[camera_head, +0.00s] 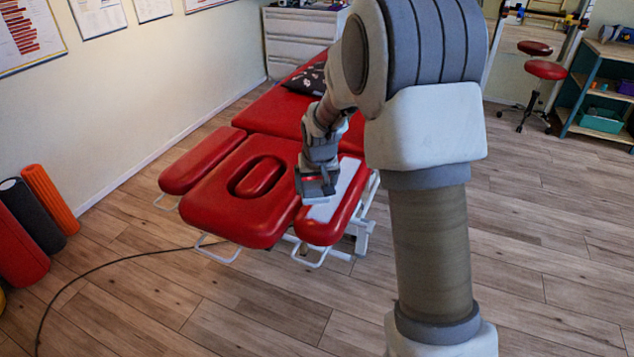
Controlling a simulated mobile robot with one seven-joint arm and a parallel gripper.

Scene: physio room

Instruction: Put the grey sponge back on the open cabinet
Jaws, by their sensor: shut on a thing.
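My gripper (316,190) is low over the right arm pad of the red treatment table, pointing down. It is shut on a small grey block, which looks like the grey sponge; the fingers hide most of it, and its outline is hard to tell from the gripper. A pale flat strip (347,182) lies on the pad just beside and under the gripper. The open cabinet (564,117), with teal sides and wooden shelves, stands at the far right, well away from the gripper. Its right part is cut off by the picture edge.
The red treatment table (215,190) fills the middle, with a dark patterned pillow (308,78) at its far end. A red stool (545,70) stands just left of the cabinet. Foam rollers (50,200) lean at the left wall. A dark cable crosses the floor. Wooden floor at right is clear.

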